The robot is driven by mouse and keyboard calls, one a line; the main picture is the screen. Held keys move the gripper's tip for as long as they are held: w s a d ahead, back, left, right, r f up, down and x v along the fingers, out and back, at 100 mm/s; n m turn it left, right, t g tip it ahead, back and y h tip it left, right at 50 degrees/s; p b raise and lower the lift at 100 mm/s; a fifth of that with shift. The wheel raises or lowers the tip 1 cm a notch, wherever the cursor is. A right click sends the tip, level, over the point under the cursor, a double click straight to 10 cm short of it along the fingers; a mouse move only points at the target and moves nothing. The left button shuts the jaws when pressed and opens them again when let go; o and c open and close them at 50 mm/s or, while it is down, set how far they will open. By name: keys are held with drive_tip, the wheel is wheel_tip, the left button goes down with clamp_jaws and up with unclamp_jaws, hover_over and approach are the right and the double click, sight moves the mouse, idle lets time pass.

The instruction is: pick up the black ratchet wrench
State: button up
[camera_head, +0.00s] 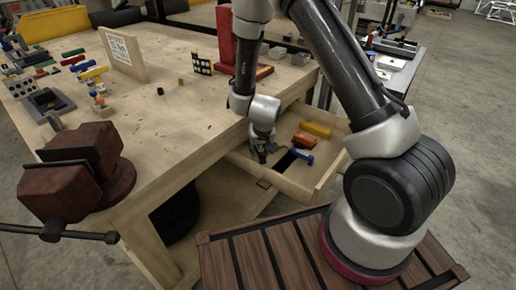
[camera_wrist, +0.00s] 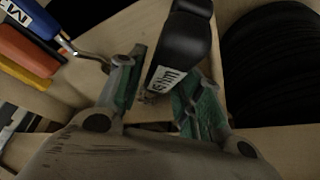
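A black handle with a white label (camera_wrist: 188,32), apparently the black ratchet wrench, lies in the open drawer (camera_head: 318,183). In the wrist view its labelled end reaches between the two green-padded fingers of my gripper (camera_wrist: 165,68). A narrow gap shows at the left finger; the right finger is close against or under the handle, and I cannot tell if they touch. My gripper is open. In the head view my gripper (camera_head: 262,152) is low over the drawer's left part, and the wrench cannot be clearly made out there.
A blue-handled tool (camera_wrist: 32,16) lies left of the gripper, with its metal shaft near the left finger. Orange (camera_head: 316,130) and red (camera_head: 304,140) items lie further back in the drawer. The drawer walls are close by. A red vise (camera_head: 80,170) sits on the workbench (camera_head: 180,120).

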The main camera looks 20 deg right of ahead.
drive_tip(key=shift+f, duration=0.25)
idle(0.4)
drive_tip(key=shift+c, duration=0.2)
clamp_jaws()
